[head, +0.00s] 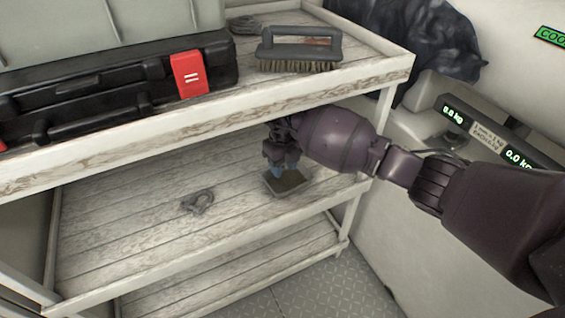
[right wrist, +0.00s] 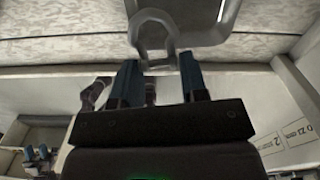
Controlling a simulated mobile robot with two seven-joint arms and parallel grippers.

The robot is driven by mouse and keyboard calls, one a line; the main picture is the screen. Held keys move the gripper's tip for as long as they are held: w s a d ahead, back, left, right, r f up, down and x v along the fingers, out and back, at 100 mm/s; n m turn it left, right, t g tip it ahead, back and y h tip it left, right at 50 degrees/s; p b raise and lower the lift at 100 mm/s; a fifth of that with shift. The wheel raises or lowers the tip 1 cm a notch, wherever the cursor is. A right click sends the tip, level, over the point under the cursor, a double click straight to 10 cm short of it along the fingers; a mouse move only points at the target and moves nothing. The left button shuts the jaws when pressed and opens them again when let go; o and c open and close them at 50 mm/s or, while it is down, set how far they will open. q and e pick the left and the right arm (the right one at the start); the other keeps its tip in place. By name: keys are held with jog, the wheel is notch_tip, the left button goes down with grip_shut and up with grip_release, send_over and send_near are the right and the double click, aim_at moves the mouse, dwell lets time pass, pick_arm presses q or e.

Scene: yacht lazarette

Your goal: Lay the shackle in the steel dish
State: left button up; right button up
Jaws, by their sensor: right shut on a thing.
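The steel dish (head: 302,184) is a small square dish with a dark rim, on the right of the middle shelf. My right gripper (head: 276,168) points down just over it. In the right wrist view this gripper (right wrist: 160,80) has its blue fingers shut on a grey metal shackle (right wrist: 152,30), its loop beyond the fingertips. The grey dish rim (right wrist: 215,33) shows behind the shackle; whether they touch I cannot tell. The held shackle is hidden in the head view. A small blurred dark shape with blue parts (right wrist: 38,155) looks like my left gripper; its fingers are unclear.
Another grey, shackle-like piece (head: 197,202) lies on the middle shelf (head: 120,215), left of the dish. The top shelf edge (head: 200,128) overhangs close to my right gripper. A brush (head: 298,48) and black case (head: 100,95) stand above. Bare planks lie around the dish.

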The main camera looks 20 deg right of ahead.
notch_tip(320, 180, down, 4)
jog(key=shift+s+f+b, duration=0.1)
jog(key=shift+b, duration=0.8)
jog(key=shift+f, duration=0.2)
pick_arm(q)
jog(key=shift+w+a+f+n+t, duration=0.15)
jog(key=shift+a+n+t, duration=0.15)
jog(key=shift+t, duration=0.3)
pick_arm(e)
jog(key=o, duration=0.9)
pick_arm(q)
jog(key=shift+d+f, duration=0.1)
jog(key=shift+f, duration=0.05)
pick_arm(e)
jog(key=shift+o, duration=0.6)
pick_arm(q)
jog(key=shift+s, duration=0.25)
